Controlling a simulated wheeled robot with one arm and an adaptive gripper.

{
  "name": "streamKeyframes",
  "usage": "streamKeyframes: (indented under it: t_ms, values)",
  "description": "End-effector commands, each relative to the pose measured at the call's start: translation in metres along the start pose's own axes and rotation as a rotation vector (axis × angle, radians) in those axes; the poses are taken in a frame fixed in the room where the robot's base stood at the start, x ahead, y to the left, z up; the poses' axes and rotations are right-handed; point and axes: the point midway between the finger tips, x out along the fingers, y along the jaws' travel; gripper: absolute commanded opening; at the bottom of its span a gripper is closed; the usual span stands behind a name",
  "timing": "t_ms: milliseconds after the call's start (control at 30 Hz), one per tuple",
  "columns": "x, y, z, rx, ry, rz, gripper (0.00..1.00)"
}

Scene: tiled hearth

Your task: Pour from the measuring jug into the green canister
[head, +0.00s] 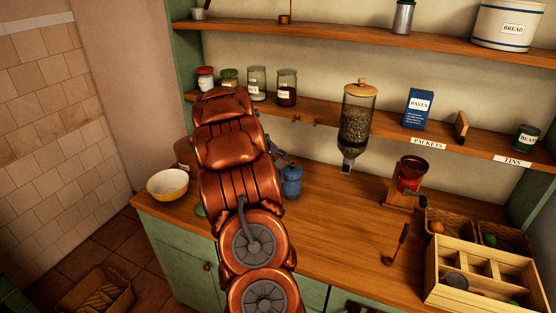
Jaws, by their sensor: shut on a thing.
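My copper-coloured arm rises through the middle of the head view and covers part of the worktop. My gripper is hidden behind it, so what it holds does not show. I cannot make out the measuring jug; it may be behind the arm. A small green edge (200,210) shows at the arm's left side, low on the worktop; I cannot tell whether it is the green canister. A blue vessel (291,181) stands on the worktop just right of the arm, with small dark parts above it that I cannot identify.
A yellow bowl (167,184) and a brown container (186,153) stand left of the arm. A glass dispenser (356,125) hangs at the lower shelf. A grinder (408,182), baskets and a wooden divided tray (436,262) fill the right. The worktop's middle (335,215) is clear.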

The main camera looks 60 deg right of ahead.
Motion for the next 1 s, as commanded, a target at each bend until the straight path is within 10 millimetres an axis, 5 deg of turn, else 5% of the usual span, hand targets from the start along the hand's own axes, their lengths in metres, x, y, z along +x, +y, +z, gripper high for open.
streamKeyframes:
  t_ms: [133,1000]
  values:
    - [0.009,-0.007,0.000,-0.002,-0.002,0.001,0.00]
    - [-0.024,0.005,-0.001,-0.002,0.000,0.290,0.00]
